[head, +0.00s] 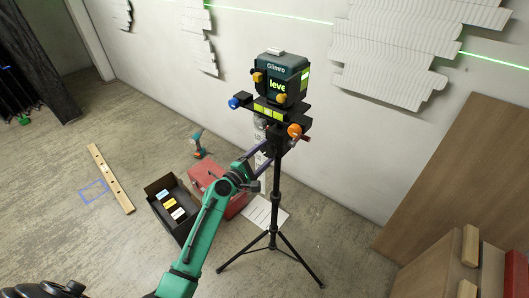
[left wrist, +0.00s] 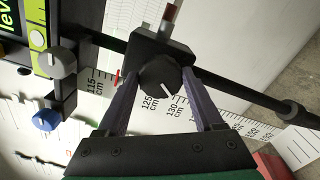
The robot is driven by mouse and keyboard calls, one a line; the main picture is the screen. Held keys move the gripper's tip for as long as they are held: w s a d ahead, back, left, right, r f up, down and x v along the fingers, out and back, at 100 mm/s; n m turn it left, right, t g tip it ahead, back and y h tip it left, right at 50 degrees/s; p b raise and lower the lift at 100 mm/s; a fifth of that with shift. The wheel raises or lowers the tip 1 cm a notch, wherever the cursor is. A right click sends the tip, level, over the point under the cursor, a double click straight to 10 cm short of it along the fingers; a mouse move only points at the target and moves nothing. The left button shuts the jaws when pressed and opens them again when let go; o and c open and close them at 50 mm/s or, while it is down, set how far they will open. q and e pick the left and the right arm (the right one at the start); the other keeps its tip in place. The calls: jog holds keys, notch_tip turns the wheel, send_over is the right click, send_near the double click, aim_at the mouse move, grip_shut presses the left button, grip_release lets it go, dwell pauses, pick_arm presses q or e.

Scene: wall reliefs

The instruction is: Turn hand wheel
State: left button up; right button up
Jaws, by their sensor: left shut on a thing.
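A laser level (head: 283,80) with a green lit label sits on top of a black tripod (head: 275,200) in front of the wall. In the left wrist view, the black hand wheel (left wrist: 160,76) with a white mark sits on a black block on the tripod's column. My left gripper (left wrist: 163,80) has its two purple fingers on either side of the wheel and is shut on it. In the head view my left gripper (head: 263,160) reaches the column below the level; the wheel is hard to make out there. A centimetre scale (left wrist: 175,108) runs behind the wheel, with a red pointer (left wrist: 118,78) beside it. My right gripper is not in view.
Blue (head: 236,103) and orange (head: 295,131) knobs stick out under the level. A red toolbox (head: 215,185), a black open box (head: 160,190), a drill (head: 198,146) and a wooden level (head: 110,178) lie on the floor. Wooden furniture (head: 450,190) stands right.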

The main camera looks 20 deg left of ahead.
pick_arm(q)
jog(key=shift+n, duration=0.4)
jog(key=o, duration=1.4)
jog(key=shift+c, duration=0.2)
jog(key=b+v, duration=0.3)
jog(key=v, duration=1.1)
jog(key=shift+s, duration=0.2)
